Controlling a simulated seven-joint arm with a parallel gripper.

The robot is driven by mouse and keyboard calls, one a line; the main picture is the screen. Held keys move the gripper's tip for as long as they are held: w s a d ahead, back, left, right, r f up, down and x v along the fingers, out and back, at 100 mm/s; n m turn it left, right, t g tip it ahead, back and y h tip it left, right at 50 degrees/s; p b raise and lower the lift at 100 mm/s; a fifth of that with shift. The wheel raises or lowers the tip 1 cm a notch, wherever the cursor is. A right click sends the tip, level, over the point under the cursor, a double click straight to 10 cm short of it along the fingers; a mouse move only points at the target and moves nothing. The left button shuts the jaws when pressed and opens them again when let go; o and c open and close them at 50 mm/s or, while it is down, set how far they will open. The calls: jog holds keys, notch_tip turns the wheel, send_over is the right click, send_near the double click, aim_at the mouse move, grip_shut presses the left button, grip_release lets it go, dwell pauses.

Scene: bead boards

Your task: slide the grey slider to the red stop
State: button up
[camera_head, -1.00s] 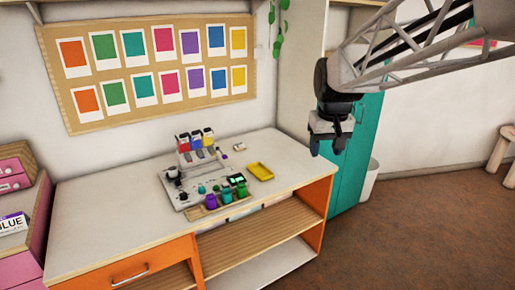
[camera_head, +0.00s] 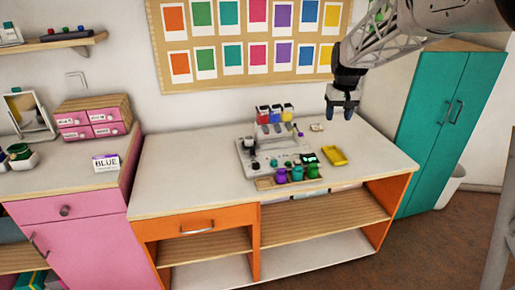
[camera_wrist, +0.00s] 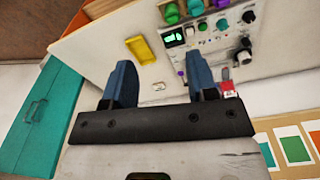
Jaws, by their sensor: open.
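The bead board (camera_head: 247,165) is a light grey panel with knobs and small parts, lying on the white worktop. It also shows upside down at the top of the wrist view (camera_wrist: 213,42). The grey slider and the red stop are too small to pick out with certainty. My gripper (camera_head: 342,108) is open and empty, in the air to the right of the board. In the wrist view its two blue-grey fingers (camera_wrist: 161,78) stand wide apart with nothing between them.
A yellow tray (camera_head: 334,155) lies right of the board. Red, blue and yellow containers (camera_head: 276,114) stand at the board's back, and purple and green jars (camera_head: 297,173) at its front. The worktop's left part (camera_head: 180,165) is clear. A teal cabinet (camera_head: 440,125) stands at the right.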

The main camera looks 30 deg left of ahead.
jog(key=w+a+f+n, duration=0.1)
jog(key=w+a+f, duration=0.3)
jog(key=a, duration=0.5)
jog(key=w+a+f+n, duration=0.15)
jog(key=a+f, duration=0.35)
jog(key=a, duration=0.5)
jog(key=n+g, duration=0.1)
jog(key=n, duration=0.1)
send_over(252, 149)
jog(key=shift+m, duration=0.25)
notch_tip(252, 149, down, 12)
jog(key=shift+w+f, duration=0.15)
jog(key=shift+f, duration=0.05)
jog(key=shift+d+f, duration=0.1)
jog(key=shift+f, duration=0.05)
jog(key=shift+f, duration=3.75)
grip_shut()
